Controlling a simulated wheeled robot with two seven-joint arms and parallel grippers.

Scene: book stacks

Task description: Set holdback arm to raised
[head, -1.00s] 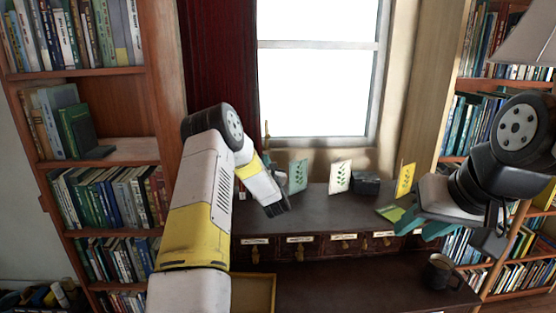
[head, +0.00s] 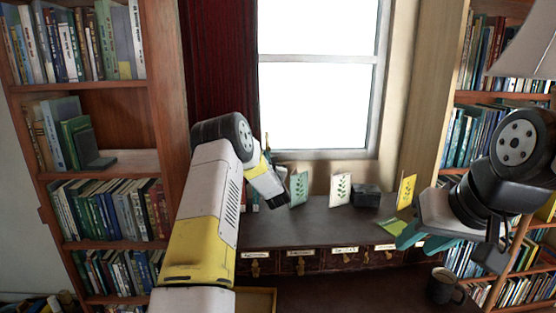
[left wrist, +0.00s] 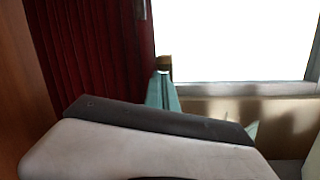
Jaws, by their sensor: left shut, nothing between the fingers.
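The dark red curtain (head: 217,60) hangs left of the window and also fills the upper left of the left wrist view (left wrist: 90,55). A small brass-coloured piece (left wrist: 165,64), which looks like the holdback arm, stands upright at the curtain's right edge. In the head view it is a thin tip (head: 266,141), mostly hidden. My left gripper (left wrist: 162,92) is shut and empty, its teal fingers just below the brass piece; I cannot tell whether they touch. My right gripper (head: 420,238) is open and empty above the desk's right side.
The desk (head: 320,222) below the window holds upright plant cards (head: 341,189), a dark box (head: 366,195) and a green card (head: 388,225). A mug (head: 442,286) stands at the lower right. Bookshelves (head: 110,165) flank the window.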

